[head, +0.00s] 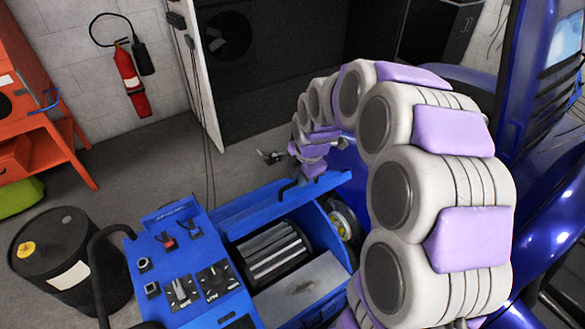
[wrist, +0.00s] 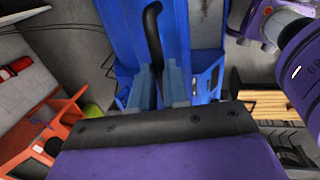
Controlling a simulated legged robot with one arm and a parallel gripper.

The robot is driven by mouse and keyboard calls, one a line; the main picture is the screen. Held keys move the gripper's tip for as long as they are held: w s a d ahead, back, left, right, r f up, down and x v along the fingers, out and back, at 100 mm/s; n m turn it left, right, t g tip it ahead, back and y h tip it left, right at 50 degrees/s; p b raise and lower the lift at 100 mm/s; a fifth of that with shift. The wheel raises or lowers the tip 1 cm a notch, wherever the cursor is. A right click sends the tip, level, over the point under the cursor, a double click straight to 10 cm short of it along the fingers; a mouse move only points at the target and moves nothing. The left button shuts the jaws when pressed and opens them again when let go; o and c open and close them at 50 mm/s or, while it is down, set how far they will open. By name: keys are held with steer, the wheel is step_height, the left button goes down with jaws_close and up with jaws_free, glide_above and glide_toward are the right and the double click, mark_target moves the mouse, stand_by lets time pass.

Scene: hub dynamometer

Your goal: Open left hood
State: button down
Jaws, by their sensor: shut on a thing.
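The blue hood panel (head: 262,203) lies along the far side of the blue machine's opening, with the ribbed roller (head: 268,253) uncovered in front of it. A curved black handle (head: 286,189) is on the panel. My arm arches over from the right, and my gripper (head: 296,178) is at the handle, small and partly hidden in the head view. In the wrist view, the grey-blue fingers of my gripper (wrist: 157,86) are on either side of the black handle (wrist: 153,35) and shut on it. The blue panel (wrist: 120,35) shows behind them.
The machine's control panel (head: 185,260) has knobs and switches. A black drum (head: 68,262) stands at the left, an orange bench (head: 45,125) behind it. A fire extinguisher (head: 132,80) hangs on the wall. A blue vehicle (head: 545,150) is close at right. Floor beyond the machine is mostly clear.

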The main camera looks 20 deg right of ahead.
steer(key=s+d+f+b, duration=0.1)
steer(key=s+f, duration=0.2)
steer(key=s, duration=0.2)
steer(key=shift+s+d, duration=0.25)
steer(key=shift+d, duration=0.15)
steer(key=shift+f, duration=0.1)
steer(key=c, duration=1.1)
jaws_free()
steer(key=v, duration=0.5)
steer(key=p+v, duration=0.1)
steer(key=v, duration=1.1)
steer(key=shift+s+p, duration=0.35)
steer(key=shift+p, duration=0.05)
